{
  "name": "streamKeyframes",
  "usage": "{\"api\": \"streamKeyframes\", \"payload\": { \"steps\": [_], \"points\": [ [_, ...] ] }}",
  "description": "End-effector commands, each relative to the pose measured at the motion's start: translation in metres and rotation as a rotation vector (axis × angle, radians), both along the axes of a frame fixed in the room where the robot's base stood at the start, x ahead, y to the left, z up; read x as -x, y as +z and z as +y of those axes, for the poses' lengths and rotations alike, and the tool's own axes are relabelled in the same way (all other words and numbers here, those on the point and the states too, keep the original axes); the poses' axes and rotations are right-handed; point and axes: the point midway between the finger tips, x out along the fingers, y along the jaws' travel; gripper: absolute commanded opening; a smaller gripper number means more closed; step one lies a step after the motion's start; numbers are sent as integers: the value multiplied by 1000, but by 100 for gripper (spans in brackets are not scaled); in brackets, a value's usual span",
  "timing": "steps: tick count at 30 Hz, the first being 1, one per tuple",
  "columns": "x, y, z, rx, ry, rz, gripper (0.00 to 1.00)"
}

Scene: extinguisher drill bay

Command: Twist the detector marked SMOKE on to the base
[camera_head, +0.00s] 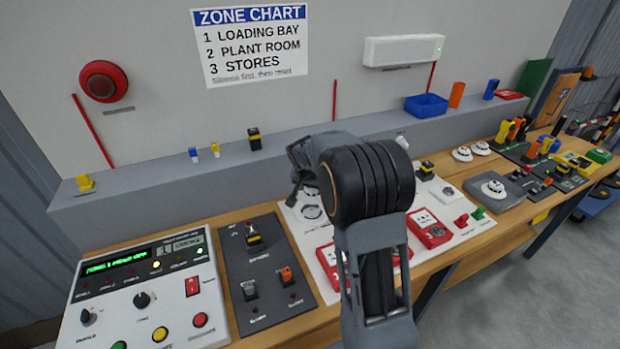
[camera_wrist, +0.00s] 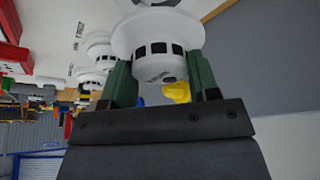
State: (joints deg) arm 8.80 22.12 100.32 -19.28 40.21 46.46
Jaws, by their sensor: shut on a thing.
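In the wrist view my gripper (camera_wrist: 158,70) has its green fingers shut on a white round detector (camera_wrist: 158,35), which has dark slots around its body. No SMOKE marking is readable on it. In the head view my arm hides most of the gripper and the held detector. A white round fitting (camera_head: 312,212) shows on the white board left of my arm; I cannot tell whether it is the base.
Two white detectors (camera_head: 462,154) stand at the bench's back, and another round unit (camera_head: 493,188) sits on a grey block. A control panel (camera_head: 140,295) and a dark switch board (camera_head: 265,275) fill the left.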

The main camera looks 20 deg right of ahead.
Motion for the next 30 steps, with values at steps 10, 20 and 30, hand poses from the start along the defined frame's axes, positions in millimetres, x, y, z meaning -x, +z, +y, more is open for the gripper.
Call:
{"api": "streamKeyframes", "payload": {
  "steps": [10, 20, 30],
  "points": [
    [-7, -18, 2, -1, -8, -2, 30],
    [-7, -44, 3, -1, -6, -1, 30],
    [-7, -60, 3, -1, -5, -2, 30]
  ]
}}
